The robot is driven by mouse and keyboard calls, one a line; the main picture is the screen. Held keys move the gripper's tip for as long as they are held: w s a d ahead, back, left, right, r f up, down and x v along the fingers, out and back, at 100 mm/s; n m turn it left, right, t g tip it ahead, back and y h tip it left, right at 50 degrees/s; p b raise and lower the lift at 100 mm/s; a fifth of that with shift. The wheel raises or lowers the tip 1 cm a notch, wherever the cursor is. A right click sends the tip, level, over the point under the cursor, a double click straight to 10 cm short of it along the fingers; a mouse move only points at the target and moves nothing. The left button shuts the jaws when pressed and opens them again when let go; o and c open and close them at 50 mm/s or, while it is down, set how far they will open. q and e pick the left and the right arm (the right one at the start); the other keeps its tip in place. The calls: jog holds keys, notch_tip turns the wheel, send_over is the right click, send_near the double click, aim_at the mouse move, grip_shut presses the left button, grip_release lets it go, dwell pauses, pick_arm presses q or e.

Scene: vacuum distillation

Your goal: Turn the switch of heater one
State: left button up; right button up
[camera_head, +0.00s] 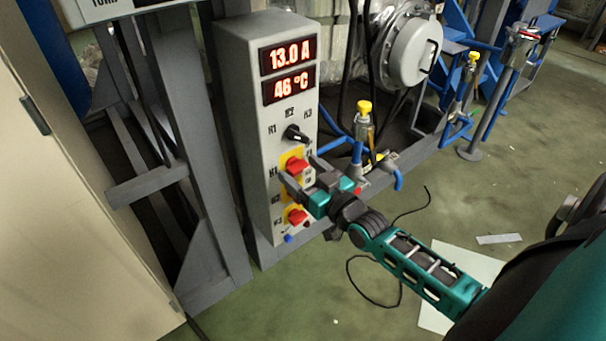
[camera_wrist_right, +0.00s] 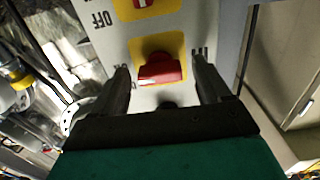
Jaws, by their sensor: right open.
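The grey control box (camera_head: 261,190) shows 13.0 A and 46 °C on red displays. Its upper red switch (camera_head: 297,165), on a yellow plate beside an H1 label, is the heater one switch. My right gripper (camera_head: 302,174) is open in front of the box at this switch. In the right wrist view, a red switch (camera_wrist_right: 162,70) on a yellow plate sits between the two open fingers, with gaps on both sides. The fingers do not appear closed on it. A lower red switch (camera_head: 297,215) also shows. The middle of the switch column is hidden behind my gripper. My left gripper is out of view.
A black selector knob (camera_head: 296,133) is just above the upper switch. A grey metal frame (camera_head: 190,130) stands left of the box. Blue pipes and a yellow-capped valve (camera_head: 364,108) are to the right. A black cable (camera_head: 375,303) lies on the open green floor.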

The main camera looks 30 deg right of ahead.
jog(key=c, duration=1)
jog(key=shift+c, duration=0.2)
